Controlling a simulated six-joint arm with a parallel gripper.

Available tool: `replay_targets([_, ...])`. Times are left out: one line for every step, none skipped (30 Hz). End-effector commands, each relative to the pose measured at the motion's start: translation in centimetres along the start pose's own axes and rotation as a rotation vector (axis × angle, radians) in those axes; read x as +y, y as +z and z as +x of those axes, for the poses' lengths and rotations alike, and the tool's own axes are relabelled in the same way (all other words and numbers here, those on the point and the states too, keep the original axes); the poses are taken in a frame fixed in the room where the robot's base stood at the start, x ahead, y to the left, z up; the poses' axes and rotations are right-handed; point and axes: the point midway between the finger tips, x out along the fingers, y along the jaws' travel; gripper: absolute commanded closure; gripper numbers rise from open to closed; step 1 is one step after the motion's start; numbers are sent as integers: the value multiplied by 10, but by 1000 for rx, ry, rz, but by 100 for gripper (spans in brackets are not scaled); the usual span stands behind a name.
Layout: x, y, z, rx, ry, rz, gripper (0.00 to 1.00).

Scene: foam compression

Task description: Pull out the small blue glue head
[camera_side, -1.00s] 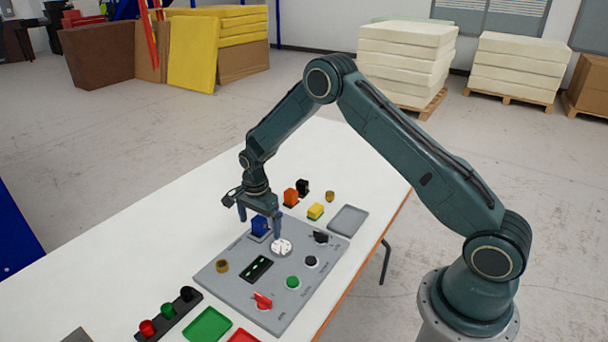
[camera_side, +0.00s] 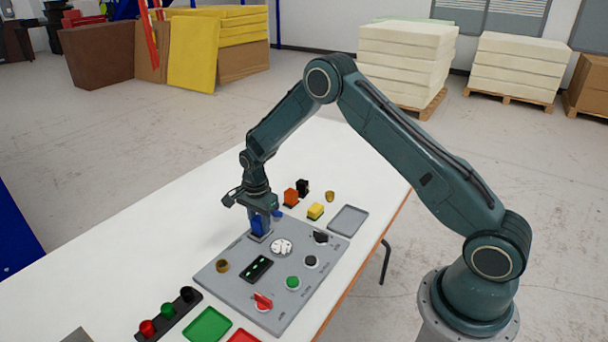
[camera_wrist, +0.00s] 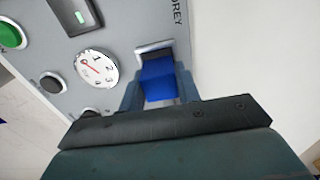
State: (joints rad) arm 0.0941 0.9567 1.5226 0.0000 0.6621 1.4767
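The small blue glue head (camera_side: 257,226) is a blue block upright in a pale-rimmed slot at the far edge of the grey control panel (camera_side: 222,250). My gripper (camera_side: 260,222) points down over it, and its fingers are closed in on the block's two sides. In the wrist view, the blue head (camera_wrist: 158,84) sits between the fingertips of my gripper (camera_wrist: 159,90), with a finger against each side. Its lower end still meets the slot. My fingers partly hide the block in the side view.
On the panel are a white dial (camera_side: 281,247), a green button (camera_side: 293,283), a red switch (camera_side: 263,300) and black knobs.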

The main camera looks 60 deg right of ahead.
Motion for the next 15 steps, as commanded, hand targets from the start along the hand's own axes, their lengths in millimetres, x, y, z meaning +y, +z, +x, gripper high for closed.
replay_targets([0,0,0,0,-1,0,77])
replay_targets([0,0,0,0,-1,0,83])
replay_targets([0,0,0,0,-1,0,91])
replay_targets([0,0,0,0,-1,0,97])
replay_targets([0,0,0,0,-1,0,98])
replay_targets([0,0,0,0,-1,0,98])
replay_targets([0,0,0,0,-1,0,98])
replay_targets([0,0,0,0,-1,0,98])
replay_targets([0,0,0,0,-1,0,98])
replay_targets([0,0,0,0,-1,0,98])
replay_targets([0,0,0,0,-1,0,98])
replay_targets([0,0,0,0,-1,0,98])
replay_targets([0,0,0,0,-1,0,98])
replay_targets([0,0,0,0,-1,0,98])
replay_targets([0,0,0,0,-1,0,98])
